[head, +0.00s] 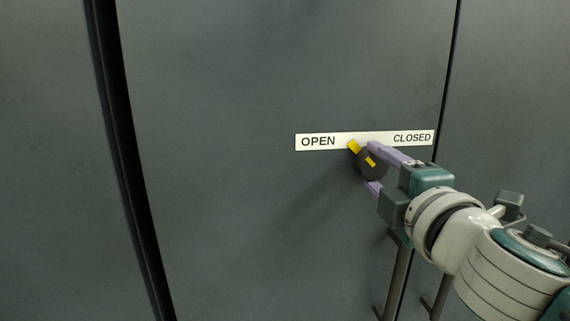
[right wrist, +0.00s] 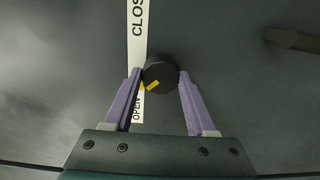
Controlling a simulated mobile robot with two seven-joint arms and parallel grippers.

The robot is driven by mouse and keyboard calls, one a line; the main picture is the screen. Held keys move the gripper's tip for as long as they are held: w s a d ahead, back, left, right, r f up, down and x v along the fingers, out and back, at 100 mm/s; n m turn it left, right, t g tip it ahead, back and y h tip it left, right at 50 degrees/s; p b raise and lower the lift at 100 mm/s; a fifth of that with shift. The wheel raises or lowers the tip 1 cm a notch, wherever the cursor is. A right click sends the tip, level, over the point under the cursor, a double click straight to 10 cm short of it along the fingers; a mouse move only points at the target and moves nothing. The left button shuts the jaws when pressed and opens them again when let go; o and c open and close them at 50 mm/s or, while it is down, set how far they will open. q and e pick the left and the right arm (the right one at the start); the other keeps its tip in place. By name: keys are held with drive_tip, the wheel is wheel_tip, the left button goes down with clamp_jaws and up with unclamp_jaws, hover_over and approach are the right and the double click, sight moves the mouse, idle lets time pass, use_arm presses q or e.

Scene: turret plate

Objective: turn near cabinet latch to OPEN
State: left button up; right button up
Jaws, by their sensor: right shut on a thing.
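The latch (head: 378,172) is a dark round knob with yellow marks, on the grey cabinet door. Its yellow pointer (head: 353,146) tilts up and left, between the words OPEN and CLOSED and nearer to OPEN. A white label strip (head: 365,139) above it reads OPEN at left and CLOSED at right. My right gripper (head: 373,167) is shut on the knob, one purple finger above and one below. In the right wrist view the knob (right wrist: 160,70) sits between both fingertips, its yellow mark (right wrist: 153,86) angled toward OPEN. My left gripper is not in view.
Two dark bar handles (head: 398,278) stand below the knob, near the door seam, under my right arm. A black vertical gap (head: 122,150) runs down the left of the door (head: 220,220). The door's face left of the knob is clear.

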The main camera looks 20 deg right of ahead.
drive_tip(key=o, duration=1.4)
drive_tip(key=shift+c, duration=0.2)
drive_tip(key=shift+s, duration=0.1)
drive_tip(key=b+v, duration=0.1)
drive_tip(key=v, duration=0.8)
drive_tip(key=shift+s+a+b, duration=0.2)
drive_tip(key=shift+s+b, duration=0.15)
